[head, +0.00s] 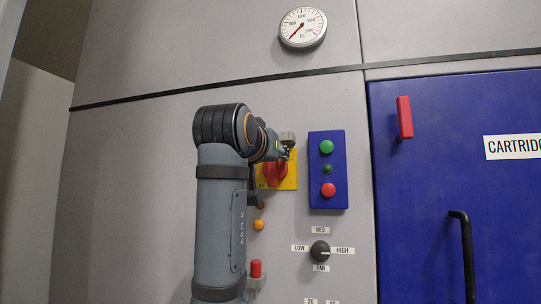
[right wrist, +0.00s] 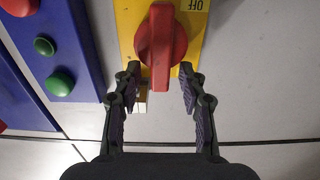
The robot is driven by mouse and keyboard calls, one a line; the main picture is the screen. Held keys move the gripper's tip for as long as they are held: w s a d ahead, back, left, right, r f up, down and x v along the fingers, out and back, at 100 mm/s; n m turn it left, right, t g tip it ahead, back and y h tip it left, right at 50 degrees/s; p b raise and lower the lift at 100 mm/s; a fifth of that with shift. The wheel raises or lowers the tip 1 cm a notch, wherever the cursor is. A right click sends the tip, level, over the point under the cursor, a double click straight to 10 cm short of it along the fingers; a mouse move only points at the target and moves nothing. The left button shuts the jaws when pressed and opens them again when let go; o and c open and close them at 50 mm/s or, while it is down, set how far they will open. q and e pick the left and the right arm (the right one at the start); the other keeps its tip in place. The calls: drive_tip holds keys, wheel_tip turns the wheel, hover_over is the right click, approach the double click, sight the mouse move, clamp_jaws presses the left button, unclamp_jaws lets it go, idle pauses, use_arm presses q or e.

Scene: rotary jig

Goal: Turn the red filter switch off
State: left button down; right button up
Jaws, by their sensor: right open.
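The red filter switch (head: 275,174) is a rotary knob on a yellow plate (head: 291,183) on the grey cabinet wall, partly hidden behind my right arm in the head view. My right gripper (head: 286,149) is at its upper side. In the right wrist view the red knob (right wrist: 160,45) has its grip bar along the picture's vertical. An OFF label (right wrist: 195,5) shows upside down to its right. My right gripper (right wrist: 159,76) is open, one finger on each side of the bar's near end, with gaps visible on both sides. My left gripper is not in view.
A blue button box (head: 327,195) is close right of the switch. Below are a fan knob (head: 320,250), an orange lamp (head: 258,225) and a red button (head: 256,268). A blue door (head: 430,190) with a black handle (head: 465,255) is at right; a gauge (head: 302,28) is above.

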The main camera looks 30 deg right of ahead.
sight(285, 169)
clamp_jaws()
